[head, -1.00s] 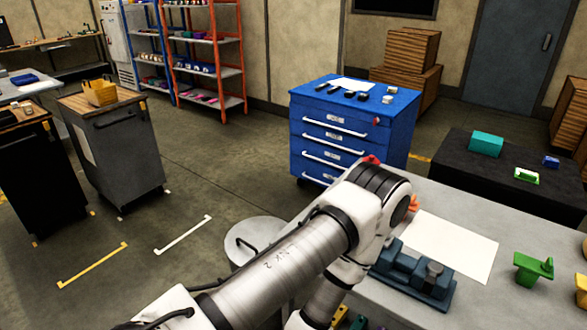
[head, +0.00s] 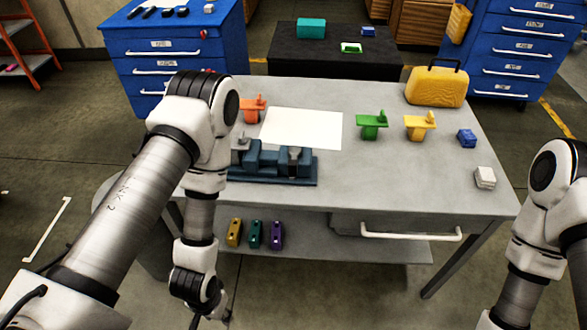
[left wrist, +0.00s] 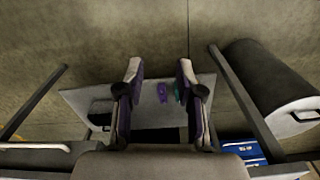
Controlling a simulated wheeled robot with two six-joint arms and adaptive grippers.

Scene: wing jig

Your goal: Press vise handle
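The dark blue-grey vise (head: 270,178) sits on the left front part of the grey table (head: 400,180). A grey cylindrical piece (head: 294,156) stands at its right end. Its left end is partly hidden behind my left arm, and I cannot tell which part is the handle. My left gripper (head: 213,318) hangs low in front of the table, below and to the left of the vise. In the left wrist view my left gripper (left wrist: 159,68) has its fingers apart with nothing between them. My right arm shows at the right edge, but its gripper is out of frame.
White paper (head: 302,128), an orange part (head: 252,104), green part (head: 371,126), yellow part (head: 418,126) and yellow case (head: 437,88) are on the table. Yellow, teal and purple (head: 276,235) pieces lie on the lower shelf. A drawer handle (head: 410,235) sticks out in front.

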